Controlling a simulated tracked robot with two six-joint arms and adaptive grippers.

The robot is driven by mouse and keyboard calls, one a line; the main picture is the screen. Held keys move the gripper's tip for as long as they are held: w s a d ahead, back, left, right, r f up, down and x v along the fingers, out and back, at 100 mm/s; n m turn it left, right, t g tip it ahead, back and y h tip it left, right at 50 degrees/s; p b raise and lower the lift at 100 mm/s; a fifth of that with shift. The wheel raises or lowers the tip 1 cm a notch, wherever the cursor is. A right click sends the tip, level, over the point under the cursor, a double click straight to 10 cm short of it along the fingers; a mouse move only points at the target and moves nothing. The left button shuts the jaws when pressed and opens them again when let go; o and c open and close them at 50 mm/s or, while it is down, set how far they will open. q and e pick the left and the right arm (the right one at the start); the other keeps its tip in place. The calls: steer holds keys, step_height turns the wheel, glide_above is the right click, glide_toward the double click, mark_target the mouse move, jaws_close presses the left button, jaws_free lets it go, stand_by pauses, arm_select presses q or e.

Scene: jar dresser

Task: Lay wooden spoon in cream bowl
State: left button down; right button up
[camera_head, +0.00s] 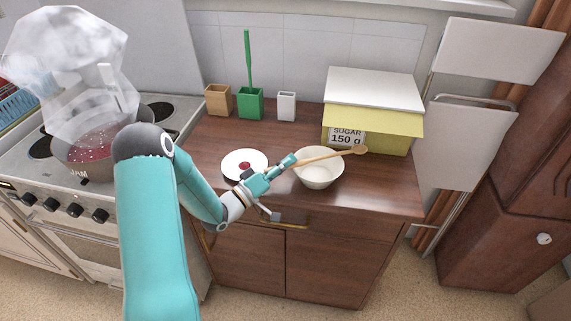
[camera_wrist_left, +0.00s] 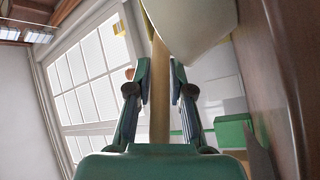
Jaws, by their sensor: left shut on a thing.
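The wooden spoon (camera_head: 345,152) is held roughly level, its head pointing right, over the cream bowl (camera_head: 319,180). My left gripper (camera_head: 290,161) is shut on the spoon's handle near the bowl's left rim. In the left wrist view the spoon handle (camera_wrist_left: 159,95) runs between the two fingers (camera_wrist_left: 160,80), and the pale bowl (camera_wrist_left: 195,25) fills the top. The bowl stands upright on the brown dresser top (camera_head: 225,140). I cannot tell whether the spoon touches the rim. My right gripper is not in view.
A white saucer (camera_head: 233,172) with a red spot lies left of the bowl. A yellow sugar box (camera_head: 385,124) stands behind it at the right. Wooden (camera_head: 217,100), green (camera_head: 250,104) and white (camera_head: 286,106) holders stand at the back. A steaming jam pot (camera_head: 88,165) sits on the stove.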

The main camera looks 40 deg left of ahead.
arm_select(q)
steer(key=shift+f, duration=0.35)
steer(key=c, duration=1)
jaws_free()
steer(key=shift+d+f, duration=0.1)
steer(key=shift+o, duration=0.2)
steer(key=v, duration=1.2)
steer(key=shift+w, duration=0.1)
